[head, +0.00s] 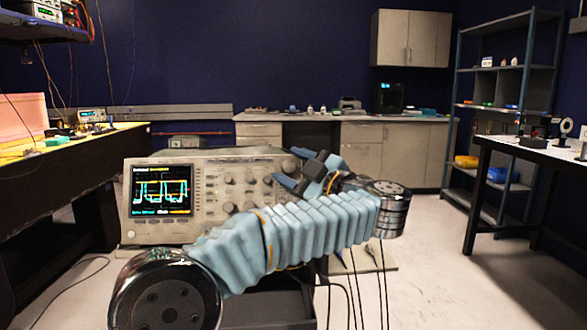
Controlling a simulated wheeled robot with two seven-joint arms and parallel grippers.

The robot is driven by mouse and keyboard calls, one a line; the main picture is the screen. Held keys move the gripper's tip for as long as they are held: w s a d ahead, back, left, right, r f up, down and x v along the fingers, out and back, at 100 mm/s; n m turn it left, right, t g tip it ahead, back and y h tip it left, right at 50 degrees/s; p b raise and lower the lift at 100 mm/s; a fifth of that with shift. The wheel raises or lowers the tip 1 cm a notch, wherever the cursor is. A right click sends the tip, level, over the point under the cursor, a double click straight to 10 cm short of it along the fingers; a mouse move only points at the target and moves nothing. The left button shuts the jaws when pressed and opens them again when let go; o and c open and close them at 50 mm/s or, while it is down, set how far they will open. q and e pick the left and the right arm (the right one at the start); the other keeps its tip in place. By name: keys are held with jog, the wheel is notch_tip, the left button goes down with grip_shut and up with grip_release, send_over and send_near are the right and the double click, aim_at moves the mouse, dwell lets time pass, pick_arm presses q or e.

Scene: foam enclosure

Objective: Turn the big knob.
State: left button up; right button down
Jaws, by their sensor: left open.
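A beige oscilloscope (135,215) with a lit screen showing waveforms stands at centre left, its front panel facing me. Several round knobs sit on the panel. The largest-looking knob (289,166) is at the upper right of the panel. My left gripper (286,167) reaches in from the right of the panel, with its two dark fingers apart, one above and one below this knob. I cannot tell whether the fingers touch it. My left arm, in a pale blue sleeve, hides the lower right of the oscilloscope. My right gripper is out of view.
A workbench (85,148) runs along the left. Cabinets (390,150) with a cluttered counter stand at the back. A shelving rack (458,120) and a white-topped table (520,145) are at the right. Dark cables hang below my arm. The floor at right is clear.

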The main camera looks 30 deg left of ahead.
pick_arm(q)
jog(key=b+v, duration=0.3)
jog(key=v, duration=1)
jog(key=shift+s+d, duration=0.2)
jog(key=shift+d, duration=0.15)
